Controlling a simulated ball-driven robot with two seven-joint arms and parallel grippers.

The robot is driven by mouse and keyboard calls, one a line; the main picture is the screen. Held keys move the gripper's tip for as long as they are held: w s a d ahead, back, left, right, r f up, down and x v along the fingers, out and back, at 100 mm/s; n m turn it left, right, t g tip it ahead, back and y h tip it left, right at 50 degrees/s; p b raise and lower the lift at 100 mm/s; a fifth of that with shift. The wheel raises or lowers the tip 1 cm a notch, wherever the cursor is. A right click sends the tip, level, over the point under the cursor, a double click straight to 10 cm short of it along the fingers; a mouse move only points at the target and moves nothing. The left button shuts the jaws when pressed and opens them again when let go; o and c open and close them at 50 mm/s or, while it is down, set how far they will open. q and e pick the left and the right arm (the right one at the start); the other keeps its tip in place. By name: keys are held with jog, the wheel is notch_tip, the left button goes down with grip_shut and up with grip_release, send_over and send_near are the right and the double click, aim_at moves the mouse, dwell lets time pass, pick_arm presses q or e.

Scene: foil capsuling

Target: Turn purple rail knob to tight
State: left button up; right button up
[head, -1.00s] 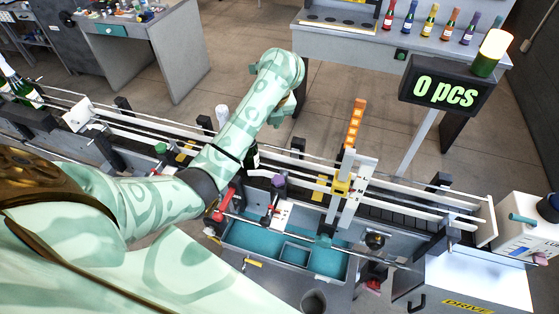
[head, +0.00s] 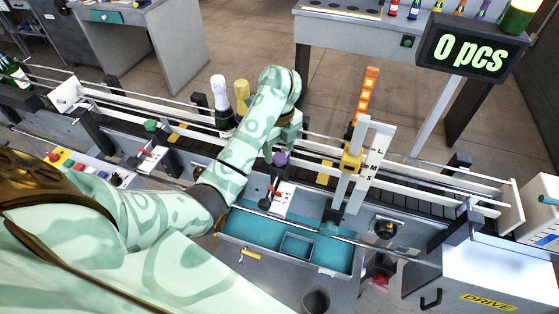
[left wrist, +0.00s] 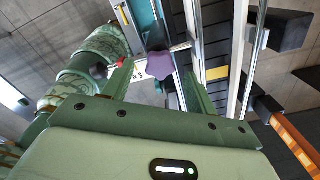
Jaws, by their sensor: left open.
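The purple rail knob (head: 280,158), lobed and upright on its bracket, stands at the near side of the conveyor rails. My left gripper (head: 275,148) points down just above it in the head view. In the left wrist view the purple knob (left wrist: 160,65) shows between the tips of my two open green fingers (left wrist: 157,75), with a gap to each side; whether they are level with it I cannot tell. A white plate (head: 284,200) with lettering too small to read and a red-and-black lever lies below the knob. My right gripper is not in view.
A green knob (head: 151,125) stands further left along the rail. Bottles with white (head: 221,95) and gold tops stand on the conveyor behind my arm. A teal tray (head: 330,255) lies in front.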

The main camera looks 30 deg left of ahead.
pick_arm(q)
notch_tip(320, 180, down, 2)
jog(key=shift+d+f, duration=0.1)
jog(key=shift+c, duration=0.4)
jog(key=c, duration=0.9)
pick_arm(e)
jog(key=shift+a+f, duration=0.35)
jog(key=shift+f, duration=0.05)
